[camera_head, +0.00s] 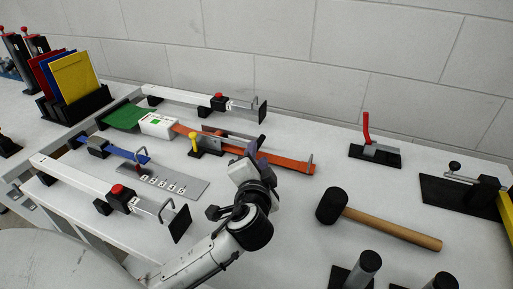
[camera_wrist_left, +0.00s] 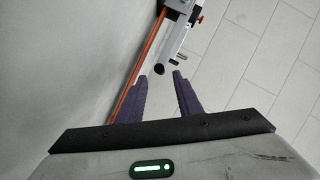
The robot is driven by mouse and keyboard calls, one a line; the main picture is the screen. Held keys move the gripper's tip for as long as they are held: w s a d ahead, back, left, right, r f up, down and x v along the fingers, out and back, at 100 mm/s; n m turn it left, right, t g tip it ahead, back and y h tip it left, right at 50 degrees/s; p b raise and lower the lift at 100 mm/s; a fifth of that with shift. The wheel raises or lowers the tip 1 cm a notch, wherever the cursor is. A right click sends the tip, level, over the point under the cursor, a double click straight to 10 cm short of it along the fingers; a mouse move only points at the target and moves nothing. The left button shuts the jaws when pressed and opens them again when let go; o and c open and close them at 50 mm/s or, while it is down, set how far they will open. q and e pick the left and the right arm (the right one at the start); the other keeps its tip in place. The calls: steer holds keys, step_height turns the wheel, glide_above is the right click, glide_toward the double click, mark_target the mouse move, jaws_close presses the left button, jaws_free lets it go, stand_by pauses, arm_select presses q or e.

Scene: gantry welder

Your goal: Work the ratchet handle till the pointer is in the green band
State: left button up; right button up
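An orange strap (camera_head: 285,165) runs along the bench to a white gauge box (camera_head: 157,124) with a green patch on its face. The pointer is too small to make out. A grey and dark ratchet part (camera_head: 225,134) lies along the strap. A yellow-topped lever (camera_head: 194,142) stands on a black block in front of it. My left gripper (camera_head: 257,153) is over the strap, right of the ratchet part. In the left wrist view my left gripper (camera_wrist_left: 160,75) has its purple fingers apart, with a dark round end (camera_wrist_left: 159,70) near the gap; contact is unclear. My right gripper is out of view.
Clamp rails with red knobs (camera_head: 218,97) (camera_head: 118,190) lie behind and in front of the strap. A numbered grey plate (camera_head: 165,182) is at front left. Bare bench shows around the mallet.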

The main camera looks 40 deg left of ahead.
arm_select(q)
steer(key=shift+x, duration=2.35)
jaws_close()
